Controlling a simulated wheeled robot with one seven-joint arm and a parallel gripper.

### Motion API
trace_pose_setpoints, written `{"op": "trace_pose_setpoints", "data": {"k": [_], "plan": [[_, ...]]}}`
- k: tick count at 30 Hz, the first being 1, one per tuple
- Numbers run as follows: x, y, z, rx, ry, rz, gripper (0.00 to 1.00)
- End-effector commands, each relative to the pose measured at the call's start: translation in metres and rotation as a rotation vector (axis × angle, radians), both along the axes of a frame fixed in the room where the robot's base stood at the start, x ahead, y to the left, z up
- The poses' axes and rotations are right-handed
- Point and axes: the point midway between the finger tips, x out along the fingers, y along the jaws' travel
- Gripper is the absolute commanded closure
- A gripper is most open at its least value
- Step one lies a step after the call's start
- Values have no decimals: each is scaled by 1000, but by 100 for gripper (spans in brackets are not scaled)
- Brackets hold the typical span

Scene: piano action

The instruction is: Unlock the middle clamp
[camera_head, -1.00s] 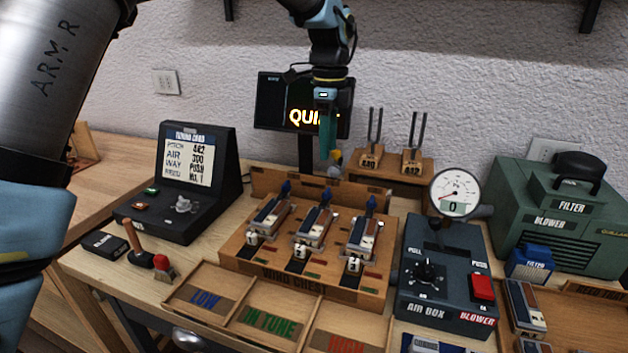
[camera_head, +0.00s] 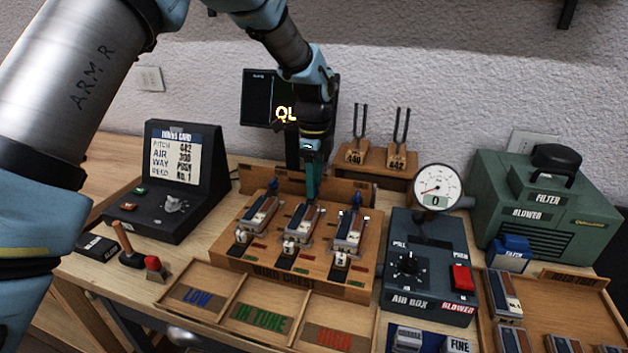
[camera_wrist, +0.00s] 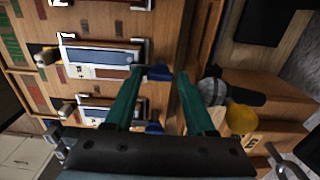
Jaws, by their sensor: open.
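The middle clamp (camera_head: 301,222) holds a reed on the wooden wind chest (camera_head: 318,283); the wrist view shows its metal frame and reed (camera_wrist: 102,57). Its blue lever (camera_wrist: 158,73) appears between my fingertips in the wrist view, and my gripper hides it in the head view. My gripper (camera_head: 313,197) points down at the back end of this clamp, its green fingers open on either side of the lever; contact cannot be told. The left clamp's blue lever (camera_head: 273,184) and the right clamp's blue lever (camera_head: 357,200) stand up.
The chest's wooden back board (camera_head: 345,188) rises just behind the levers. Tuning forks on a stand (camera_head: 376,172) are behind it. The air box (camera_head: 425,270) with its gauge (camera_head: 437,187) stands close on the right.

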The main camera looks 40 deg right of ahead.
Motion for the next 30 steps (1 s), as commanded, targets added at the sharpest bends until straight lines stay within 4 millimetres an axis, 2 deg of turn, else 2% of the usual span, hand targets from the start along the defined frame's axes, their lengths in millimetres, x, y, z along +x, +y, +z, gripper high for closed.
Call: {"op": "trace_pose_setpoints", "data": {"k": [2, 16, 30], "plan": [[0, 0, 0, 0, 0, 0, 47], [0, 0, 0, 1, 1, 0, 100], [0, 0, 0, 1, 0, 58, 100]]}}
